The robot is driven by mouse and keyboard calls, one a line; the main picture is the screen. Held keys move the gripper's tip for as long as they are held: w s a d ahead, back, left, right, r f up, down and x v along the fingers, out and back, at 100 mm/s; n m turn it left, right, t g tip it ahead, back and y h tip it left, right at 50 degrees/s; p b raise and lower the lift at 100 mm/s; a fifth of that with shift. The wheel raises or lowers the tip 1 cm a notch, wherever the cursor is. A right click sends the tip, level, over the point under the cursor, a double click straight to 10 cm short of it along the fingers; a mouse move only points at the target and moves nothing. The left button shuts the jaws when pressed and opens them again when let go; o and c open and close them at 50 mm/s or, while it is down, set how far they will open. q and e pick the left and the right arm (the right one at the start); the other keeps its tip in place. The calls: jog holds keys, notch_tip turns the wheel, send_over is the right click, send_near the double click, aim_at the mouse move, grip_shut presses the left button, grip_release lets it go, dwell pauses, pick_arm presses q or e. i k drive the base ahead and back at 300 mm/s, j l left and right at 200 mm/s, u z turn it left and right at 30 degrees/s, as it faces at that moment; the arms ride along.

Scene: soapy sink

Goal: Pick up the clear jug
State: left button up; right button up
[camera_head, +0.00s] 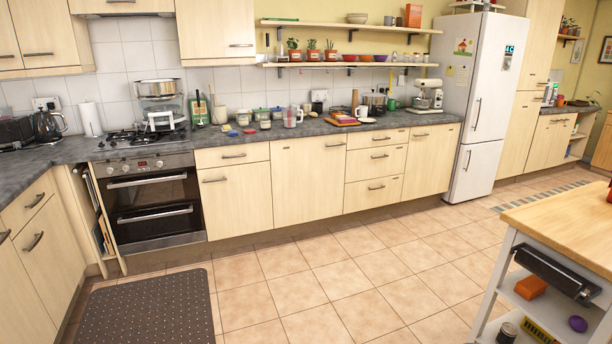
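A small clear jug (289,118) appears to stand upright on the grey worktop along the back wall, right of the oven. It looks see-through with a pinkish tint and is too small to make out in detail. Small tubs and bowls stand close on its left. Neither of my grippers is in view, and nothing is seen touching the jug.
Right of the jug lie chopping boards (345,121) and a stand mixer (428,95). A wood-topped trolley (562,225) fills the right foreground. A dark mat (150,305) lies on otherwise clear tiled floor.

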aim_at(289, 113)
jog(key=i, duration=0.9)
jog(key=i+j+u, duration=0.15)
jog(key=i, duration=0.7)
jog(key=i+l, duration=0.15)
jog(key=i, duration=0.75)
jog(key=i+u, duration=0.1)
jog(key=i, duration=0.8)
jog(key=i+l, duration=0.2)
jog(key=i, duration=0.65)
jog(key=j+u, duration=0.05)
